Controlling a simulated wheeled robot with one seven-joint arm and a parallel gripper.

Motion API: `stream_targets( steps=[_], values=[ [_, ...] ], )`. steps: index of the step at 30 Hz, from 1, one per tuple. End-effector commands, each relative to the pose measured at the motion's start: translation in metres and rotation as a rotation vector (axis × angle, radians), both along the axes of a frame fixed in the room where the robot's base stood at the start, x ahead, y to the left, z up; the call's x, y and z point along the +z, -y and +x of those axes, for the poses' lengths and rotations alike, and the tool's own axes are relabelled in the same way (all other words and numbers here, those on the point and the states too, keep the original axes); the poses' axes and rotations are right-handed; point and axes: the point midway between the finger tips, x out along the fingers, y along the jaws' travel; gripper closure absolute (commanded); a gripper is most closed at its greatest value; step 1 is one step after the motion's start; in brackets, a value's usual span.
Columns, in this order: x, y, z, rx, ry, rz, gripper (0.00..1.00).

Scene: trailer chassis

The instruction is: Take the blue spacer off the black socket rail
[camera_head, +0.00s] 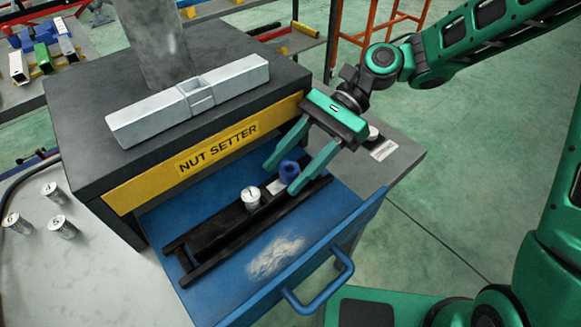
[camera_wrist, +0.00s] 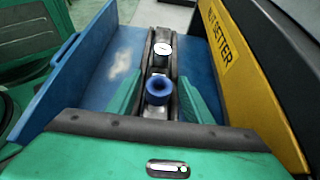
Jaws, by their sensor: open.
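The blue spacer (camera_head: 288,172) is a short ring standing near the right end of the black socket rail (camera_head: 207,236), which lies in an open blue drawer. My gripper (camera_head: 281,178) is open, with its two green fingers reaching down on either side of the spacer. In the wrist view the spacer (camera_wrist: 158,89) sits between the open fingers, with gaps on both sides, and its dark hole faces up. A silver socket (camera_head: 251,197) stands on the rail a little to the left of the spacer; it also shows beyond the spacer in the wrist view (camera_wrist: 163,48).
The drawer (camera_head: 330,243) has a blue handle (camera_head: 335,280) at its front. The black cabinet with a yellow "NUT SETTER" strip (camera_head: 215,149) rises behind it. Several silver sockets (camera_head: 55,192) stand on the grey bench at left.

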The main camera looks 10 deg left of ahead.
Motion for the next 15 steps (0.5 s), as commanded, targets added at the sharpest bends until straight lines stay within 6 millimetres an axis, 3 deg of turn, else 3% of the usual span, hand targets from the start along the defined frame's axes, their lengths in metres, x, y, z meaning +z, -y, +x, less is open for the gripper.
stream_targets(
  steps=[6, 12, 15],
  values=[
    [-0.0003, -0.0003, -0.0002, -0.001, 0.0, 0.0, 0.54],
    [-0.0003, -0.0002, -0.0002, 0.0, 0.0, 0.0, 1.0],
    [-0.0001, -0.0003, -0.0003, 0.0, 0.0, 0.001, 1.0]
  ],
)
